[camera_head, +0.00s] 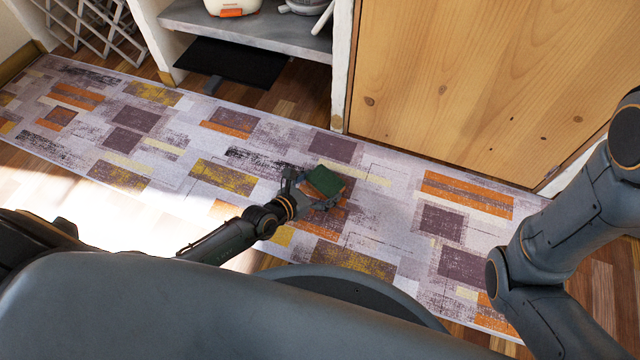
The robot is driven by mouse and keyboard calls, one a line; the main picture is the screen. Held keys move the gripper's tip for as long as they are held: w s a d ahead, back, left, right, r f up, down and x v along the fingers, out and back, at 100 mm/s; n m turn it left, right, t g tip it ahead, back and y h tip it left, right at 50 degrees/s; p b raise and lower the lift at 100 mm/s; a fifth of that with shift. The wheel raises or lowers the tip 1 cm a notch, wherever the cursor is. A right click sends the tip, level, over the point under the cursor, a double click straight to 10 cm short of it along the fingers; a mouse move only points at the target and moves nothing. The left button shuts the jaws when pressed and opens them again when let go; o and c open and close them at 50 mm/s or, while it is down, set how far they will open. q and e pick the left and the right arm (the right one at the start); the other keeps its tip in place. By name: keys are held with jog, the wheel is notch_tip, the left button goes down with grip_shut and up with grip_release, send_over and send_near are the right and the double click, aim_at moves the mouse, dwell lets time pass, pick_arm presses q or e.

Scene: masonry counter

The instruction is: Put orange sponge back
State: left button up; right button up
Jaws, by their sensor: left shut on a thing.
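The orange sponge (325,180) shows a dark green top face and a thin orange-brown side. My left gripper (311,190) is shut on it and holds it over the patterned rug, near the middle of the head view. The fingers sit at the sponge's left and lower sides, and its underside is hidden. My right arm's links show at the right edge, but the right gripper is out of the picture.
A long patterned rug (215,142) covers the wooden floor. A grey shelf (260,36) at the top holds a white and orange item (232,8) and other partly cut-off items. A wooden door panel (480,80) stands at upper right.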

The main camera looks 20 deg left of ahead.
pick_arm(q)
jog(key=shift+f, duration=0.2)
jog(key=o, duration=0.6)
jog(key=shift+r, duration=0.25)
jog(key=shift+s+a+r+p, duration=0.2)
jog(key=shift+s+p, duration=0.1)
jog(key=shift+p, duration=0.1)
jog(key=p+v, duration=0.5)
jog(key=v, duration=0.5)
jog(key=shift+s+a+r, duration=0.1)
jog(key=shift+s+a, duration=0.05)
jog(key=shift+s, duration=0.1)
jog(key=shift+s+a+p, duration=0.1)
jog(key=shift+s+p, duration=0.15)
jog(key=shift+p, duration=0.05)
